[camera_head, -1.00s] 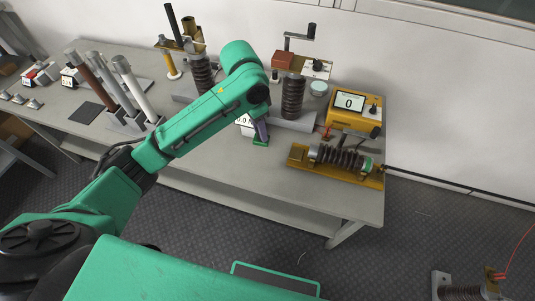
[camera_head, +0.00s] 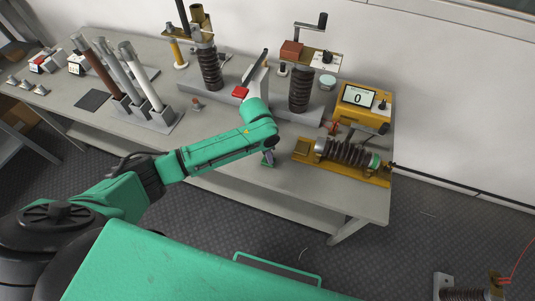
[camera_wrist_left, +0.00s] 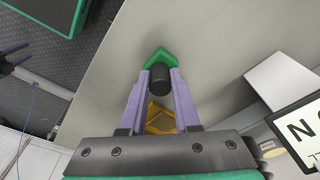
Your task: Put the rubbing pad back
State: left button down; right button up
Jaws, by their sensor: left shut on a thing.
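The rubbing pad (camera_wrist_left: 158,55) has a green base and a black round handle (camera_wrist_left: 159,80). In the left wrist view the purple fingers of my left gripper (camera_wrist_left: 159,82) are shut on the handle. I cannot tell whether the pad touches the table.
A ribbed insulator on a yellow base (camera_head: 345,160) lies right of my gripper. Behind are a yellow meter (camera_head: 359,104), upright ribbed posts (camera_head: 300,90) and a white sign (camera_wrist_left: 300,130). Tilted rods in grey holders (camera_head: 148,80) stand left. The table front between them is mostly clear.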

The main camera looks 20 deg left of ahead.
aim_at(263, 162)
pick_arm(q)
jog(key=c, duration=0.7)
grip_release()
jog(key=shift+o, duration=0.3)
notch_tip(263, 162, up, 12)
jog(key=s+a+p, duration=0.1)
jog(key=shift+a, duration=0.2)
jog(key=shift+s, duration=0.1)
